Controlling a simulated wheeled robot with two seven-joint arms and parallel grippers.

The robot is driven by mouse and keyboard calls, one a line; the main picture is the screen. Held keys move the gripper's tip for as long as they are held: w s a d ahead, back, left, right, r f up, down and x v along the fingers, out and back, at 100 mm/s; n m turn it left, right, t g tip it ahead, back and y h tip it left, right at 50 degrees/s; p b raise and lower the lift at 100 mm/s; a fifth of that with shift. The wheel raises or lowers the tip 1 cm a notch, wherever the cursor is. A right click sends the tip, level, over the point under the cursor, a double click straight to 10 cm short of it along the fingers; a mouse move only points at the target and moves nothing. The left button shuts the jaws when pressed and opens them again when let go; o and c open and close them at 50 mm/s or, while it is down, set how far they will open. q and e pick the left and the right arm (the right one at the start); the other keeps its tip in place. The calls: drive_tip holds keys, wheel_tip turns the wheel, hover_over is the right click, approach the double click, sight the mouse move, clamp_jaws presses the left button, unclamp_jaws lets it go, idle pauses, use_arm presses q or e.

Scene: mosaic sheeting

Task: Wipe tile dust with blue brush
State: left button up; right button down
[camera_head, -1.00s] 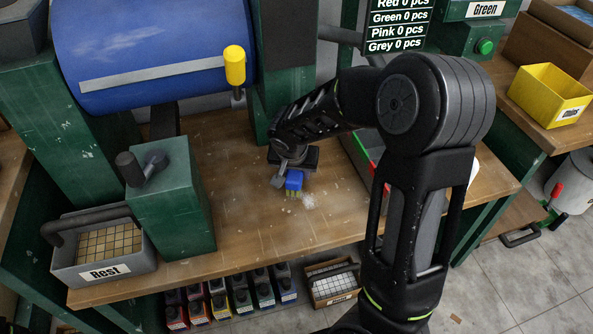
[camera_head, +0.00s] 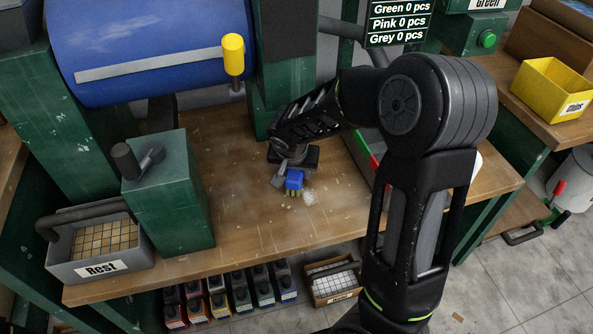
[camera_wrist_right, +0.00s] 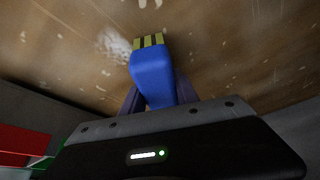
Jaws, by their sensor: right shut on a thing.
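The blue brush (camera_head: 295,179) is held by my right gripper (camera_head: 287,172), low over the wooden bench top (camera_head: 240,215) in the head view. Its yellowish bristles point toward the bench's front edge. In the right wrist view the blue brush (camera_wrist_right: 152,75) sits between the fingers, bristles at the top. A pale patch of tile dust (camera_head: 309,196) lies on the bench just right of the bristles; it also shows in the right wrist view (camera_wrist_right: 113,45), left of the bristles. I cannot tell whether the bristles touch the wood. My left gripper is not in view.
A green block with a crank (camera_head: 170,200) and a grey bin marked "Rest" (camera_head: 98,270) stand at the bench's left. A blue drum (camera_head: 150,50) is behind. A bin with red and green edges (camera_head: 362,155) is close right of the gripper. Free bench lies left of the brush.

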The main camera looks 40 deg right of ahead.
sight(300, 179)
drive_tip(key=shift+f, duration=0.1)
drive_tip(key=shift+s+a+b, duration=0.35)
drive_tip(key=shift+s+b, duration=0.4)
drive_tip(key=shift+s, duration=0.15)
drive_tip(key=shift+s+a+b, duration=0.2)
drive_tip(key=shift+s, duration=0.3)
drive_tip(key=shift+s+a+b, duration=0.15)
drive_tip(key=shift+s, duration=0.35)
drive_tip(key=shift+s+a+b, duration=0.3)
drive_tip(key=shift+s+b, duration=0.35)
drive_tip(key=shift+s, duration=0.25)
drive_tip(key=shift+s+a+b, duration=0.15)
drive_tip(key=shift+s+a, duration=0.05)
drive_tip(key=shift+s, duration=0.3)
drive_tip(key=shift+s+a+b, duration=0.15)
drive_tip(key=shift+s, duration=0.35)
